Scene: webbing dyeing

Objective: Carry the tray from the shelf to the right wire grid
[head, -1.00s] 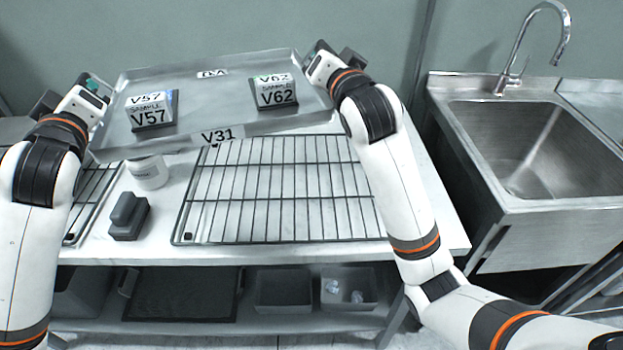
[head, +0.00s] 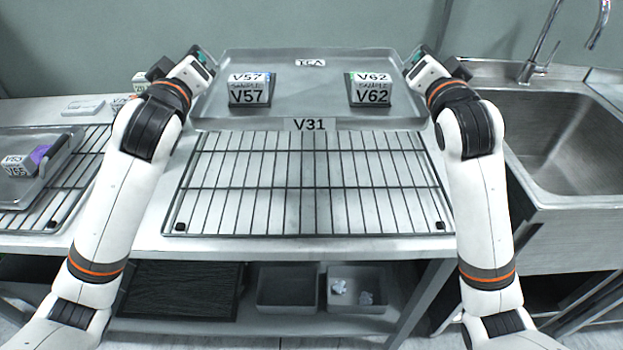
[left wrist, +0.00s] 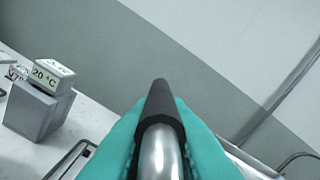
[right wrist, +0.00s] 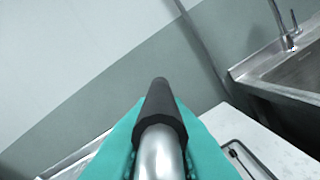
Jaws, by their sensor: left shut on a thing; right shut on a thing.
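The metal tray (head: 305,112) is held level between my two grippers at the back of the table, with label V31 on its front edge. It carries two dark sample blocks, V57 (head: 249,92) on the left and V62 (head: 371,92) on the right. My left gripper (head: 203,62) is shut on the tray's left handle (left wrist: 160,140). My right gripper (head: 416,60) is shut on the right handle (right wrist: 160,140). The right wire grid (head: 308,185) lies bare on the table in front of the tray. The tray hides its far edge.
The left wire grid (head: 77,197) carries another tray (head: 56,177) with a sample block and a purple item. A sink (head: 570,150) with a faucet stands at the right. A grey block with a 20 °C label (left wrist: 35,110) shows in the left wrist view. Bins (head: 290,288) are below.

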